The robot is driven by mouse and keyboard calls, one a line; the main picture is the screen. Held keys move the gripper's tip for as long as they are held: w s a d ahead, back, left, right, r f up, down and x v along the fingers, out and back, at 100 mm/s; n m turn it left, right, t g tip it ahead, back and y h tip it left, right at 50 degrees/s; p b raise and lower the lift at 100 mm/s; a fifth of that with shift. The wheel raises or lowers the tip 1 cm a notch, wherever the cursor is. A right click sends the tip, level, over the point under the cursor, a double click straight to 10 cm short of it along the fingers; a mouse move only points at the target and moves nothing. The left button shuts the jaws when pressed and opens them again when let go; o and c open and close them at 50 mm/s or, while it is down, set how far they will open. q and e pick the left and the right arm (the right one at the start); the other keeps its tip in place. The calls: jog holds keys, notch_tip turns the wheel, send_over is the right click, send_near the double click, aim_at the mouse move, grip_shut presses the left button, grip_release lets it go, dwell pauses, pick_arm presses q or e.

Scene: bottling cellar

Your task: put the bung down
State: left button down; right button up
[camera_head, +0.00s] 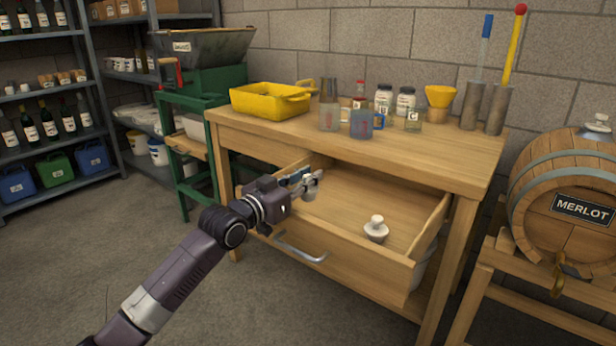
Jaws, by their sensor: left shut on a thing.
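My left gripper (308,183) is over the left part of the open drawer (335,262) of the wooden workbench. It is shut on a small pale thing, seemingly the bung; the fingers hide most of it. A white stopper with a round knob (376,229) stands upright on the drawer floor, to the right of the gripper and apart from it. My right gripper is not in view.
The workbench top (330,143) bears a yellow tub (271,101), glass vessels, jars, a funnel and brushes in holders. A Merlot barrel (565,195) stands at right. The drawer floor around the white stopper is clear.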

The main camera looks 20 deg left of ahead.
pick_arm(q)
jog(key=shift+f, duration=0.55)
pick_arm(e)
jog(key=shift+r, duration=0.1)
pick_arm(q)
jog(key=c, duration=1.8)
grip_release()
jog(key=shift+f, duration=0.15)
jog(key=shift+o, duration=0.2)
jog(key=shift+s, duration=0.1)
jog(key=v, duration=0.3)
jog(key=r+p+v, duration=0.1)
jog(key=v, duration=0.6)
jog(key=shift+s+a+r+p, duration=0.1)
jog(key=shift+r+p, duration=0.15)
jog(key=shift+p, duration=0.15)
jog(key=shift+v, duration=0.8)
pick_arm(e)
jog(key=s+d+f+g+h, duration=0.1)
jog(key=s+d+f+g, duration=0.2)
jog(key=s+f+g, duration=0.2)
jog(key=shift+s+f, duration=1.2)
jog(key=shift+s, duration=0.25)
